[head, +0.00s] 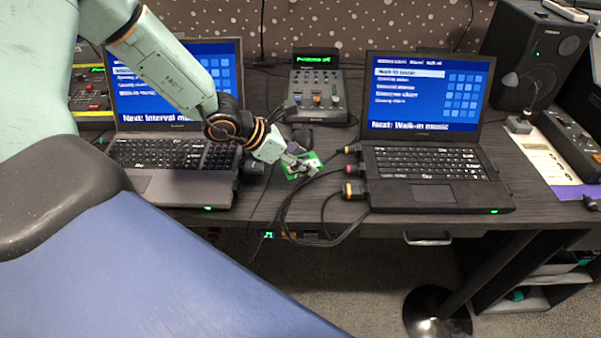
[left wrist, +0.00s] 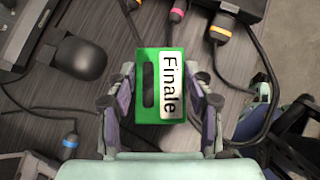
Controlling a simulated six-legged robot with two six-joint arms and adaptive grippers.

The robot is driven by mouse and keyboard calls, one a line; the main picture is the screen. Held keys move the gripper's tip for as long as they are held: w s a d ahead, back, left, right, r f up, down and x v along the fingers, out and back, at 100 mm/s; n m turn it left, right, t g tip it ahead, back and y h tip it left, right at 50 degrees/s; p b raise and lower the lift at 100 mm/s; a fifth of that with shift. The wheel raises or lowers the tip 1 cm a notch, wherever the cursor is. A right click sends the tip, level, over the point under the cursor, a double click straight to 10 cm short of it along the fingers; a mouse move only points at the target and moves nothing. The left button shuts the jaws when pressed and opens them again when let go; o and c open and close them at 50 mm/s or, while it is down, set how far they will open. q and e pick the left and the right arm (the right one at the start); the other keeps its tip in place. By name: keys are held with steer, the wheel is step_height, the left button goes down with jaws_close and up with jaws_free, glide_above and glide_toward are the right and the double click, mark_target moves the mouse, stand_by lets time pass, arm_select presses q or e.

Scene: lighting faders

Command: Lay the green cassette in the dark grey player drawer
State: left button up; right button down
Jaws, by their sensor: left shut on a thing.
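The green cassette (head: 313,158) is near the front edge of the desk, between the two laptops. In the left wrist view the cassette (left wrist: 148,62) shows a white label reading "Finale" and a dark slot. My left gripper (head: 291,160) reaches in from the left and is shut on it. The gripper's fingers (left wrist: 161,104) sit on both sides of the cassette. I cannot tell whether the cassette touches the desk. I cannot make out the dark grey player drawer for sure; small lit items (head: 292,235) show under the desk edge. My right gripper is not in view.
A left laptop (head: 190,187) and a right laptop (head: 432,197) flank the cassette. Black cables (head: 290,207) with coloured plugs run beside it and over the desk edge. A small mixer (head: 318,88) stands behind. A dark mouse-like object (left wrist: 80,58) lies near the cassette.

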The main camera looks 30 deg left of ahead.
arm_select(q)
step_height(320, 180, down, 3)
steer(key=shift+s+f+b, duration=0.15)
steer(key=shift+b, duration=0.45)
steer(key=shift+w+f, duration=0.1)
steer(key=shift+w, duration=0.1)
steer(key=shift+s, duration=0.1)
steer(key=shift+s+f+b, duration=0.1)
steer(key=shift+f+b, duration=0.05)
steer(key=shift+b, duration=0.15)
steer(key=o, duration=1.2)
steer(key=shift+o, duration=0.4)
